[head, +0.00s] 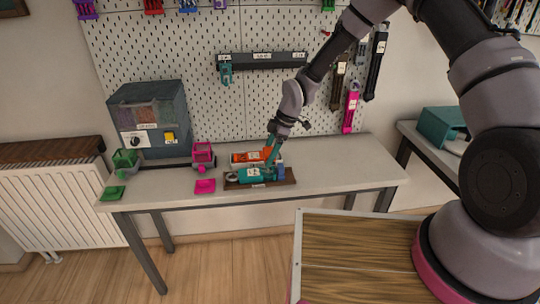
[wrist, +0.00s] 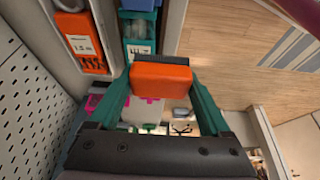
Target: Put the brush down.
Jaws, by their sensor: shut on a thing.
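My gripper (head: 271,148) is over the workbench, above the back of a dark board. In the wrist view its two teal fingers are closed on the sides of an orange block-like piece (wrist: 160,77), which I take to be the brush's handle. A dark part shows just behind it. In the head view the orange of the brush (head: 267,153) is small at the fingertips. I cannot tell whether it touches anything below.
The bench top (head: 330,165) is clear to the right. An orange labelled item (head: 243,157) and a teal item (head: 252,174) on the dark board (head: 262,185) are close by. A pink tray (head: 205,186), pink bin (head: 203,154) and grey cabinet (head: 150,118) stand left. A pegboard (head: 190,60) rises behind.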

